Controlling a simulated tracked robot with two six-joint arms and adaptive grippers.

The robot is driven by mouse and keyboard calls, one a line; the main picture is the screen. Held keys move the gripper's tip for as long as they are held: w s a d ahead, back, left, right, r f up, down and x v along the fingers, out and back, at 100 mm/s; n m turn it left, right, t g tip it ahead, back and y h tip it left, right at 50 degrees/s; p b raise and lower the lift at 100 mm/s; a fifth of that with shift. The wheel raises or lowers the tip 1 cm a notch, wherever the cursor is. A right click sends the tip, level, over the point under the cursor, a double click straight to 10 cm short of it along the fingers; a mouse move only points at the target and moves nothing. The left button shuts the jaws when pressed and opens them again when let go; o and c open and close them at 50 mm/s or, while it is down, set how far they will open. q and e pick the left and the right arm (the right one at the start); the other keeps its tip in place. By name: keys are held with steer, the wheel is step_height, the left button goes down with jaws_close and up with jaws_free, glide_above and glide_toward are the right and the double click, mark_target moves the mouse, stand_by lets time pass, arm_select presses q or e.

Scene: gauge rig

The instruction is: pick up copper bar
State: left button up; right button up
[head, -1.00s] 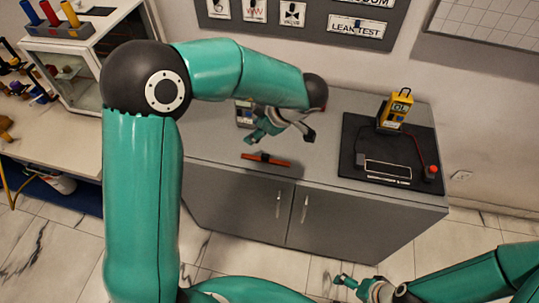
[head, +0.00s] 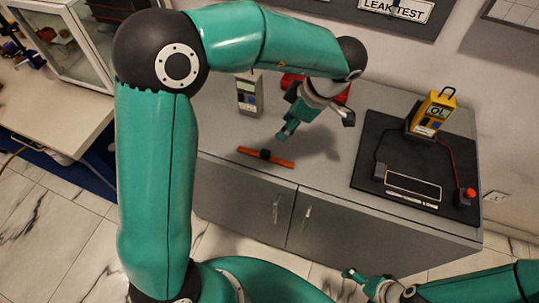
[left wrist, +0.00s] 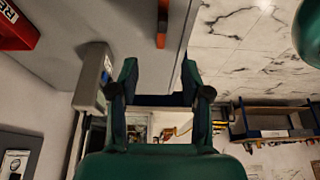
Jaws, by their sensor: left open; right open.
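The copper bar (head: 280,162) is a thin orange-red bar with a black block at its middle. It lies flat near the front edge of the grey cabinet top. My left gripper (head: 317,125) is open and empty above the cabinet top, to the right of and behind the bar. In the left wrist view, part of the bar (left wrist: 162,22) shows at the top, beyond and apart from the open fingers (left wrist: 159,80). My right gripper (head: 362,281) is open and empty, low in front of the cabinet.
A grey meter (head: 249,100) stands behind the bar, left of my left gripper. A red object (head: 290,80) is partly hidden behind that gripper. A black board (head: 372,130) with a yellow gauge (head: 432,112) and a red-knobbed block (head: 466,198) lies to the right.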

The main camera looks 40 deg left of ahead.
arm_select(q)
steer(key=b, duration=0.1)
glide_above(266, 152)
steer(key=d, duration=0.2)
steer(key=f, duration=0.6)
steer(key=w+f, duration=0.1)
steer(key=f, duration=0.2)
steer(key=shift+s+x, duration=0.2)
steer(key=shift+x, duration=2.65)
steer(key=shift+r, duration=0.1)
jaws_close()
